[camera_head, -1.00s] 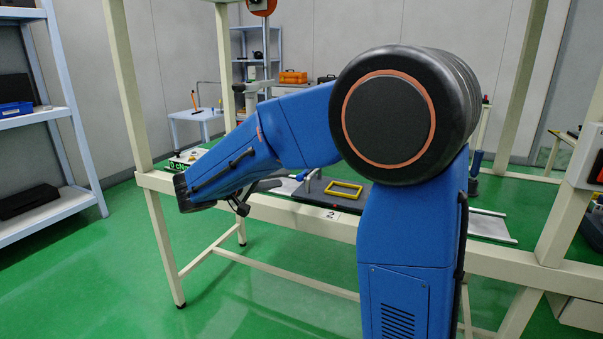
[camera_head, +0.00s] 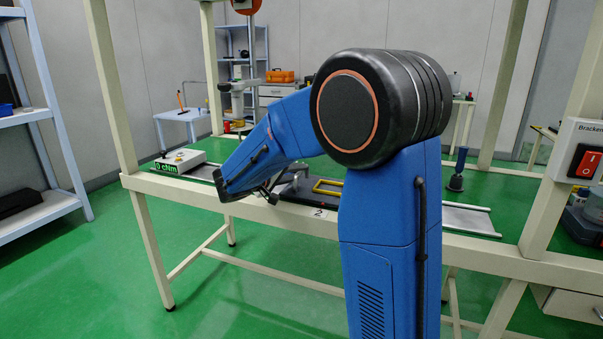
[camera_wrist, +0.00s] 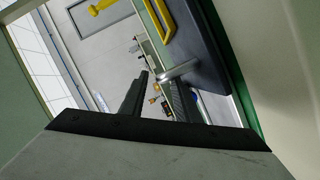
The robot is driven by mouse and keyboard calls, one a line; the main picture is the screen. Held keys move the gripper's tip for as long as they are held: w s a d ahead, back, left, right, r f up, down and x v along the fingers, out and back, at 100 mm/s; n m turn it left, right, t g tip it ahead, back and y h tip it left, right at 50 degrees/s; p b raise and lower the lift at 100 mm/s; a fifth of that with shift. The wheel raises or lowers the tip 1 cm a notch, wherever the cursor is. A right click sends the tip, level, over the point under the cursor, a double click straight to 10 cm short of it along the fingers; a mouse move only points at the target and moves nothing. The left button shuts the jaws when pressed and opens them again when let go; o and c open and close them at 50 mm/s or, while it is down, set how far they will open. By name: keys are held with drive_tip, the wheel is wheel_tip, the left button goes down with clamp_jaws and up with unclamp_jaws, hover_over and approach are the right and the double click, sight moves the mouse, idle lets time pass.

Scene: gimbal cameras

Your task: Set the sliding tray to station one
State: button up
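The dark sliding tray (camera_head: 296,194) with a yellow frame (camera_head: 328,187) on it sits on the bench rails behind a label reading 2 (camera_head: 319,212). My arm hides part of its right side. In the wrist view the tray (camera_wrist: 208,62) is at upper right, with the yellow frame (camera_wrist: 163,20) at its top. A grey metal rod (camera_wrist: 178,70) projects from its edge. My gripper (camera_head: 272,194) is at the tray's left end. In the wrist view my gripper (camera_wrist: 156,78) shows a gap between its fingertips. The rod lies beside the right fingertip; contact cannot be told.
A torque meter (camera_head: 180,160) with a green display stands at the bench's left end. Bare silver rail (camera_head: 462,219) shows right of my arm, near a dark upright tool (camera_head: 457,170). Cream posts (camera_head: 112,90) frame the bench. A red switch box (camera_head: 582,160) is at right.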

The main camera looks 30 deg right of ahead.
drive_tip(key=shift+x, duration=1.7)
drive_tip(key=shift+c, duration=0.2)
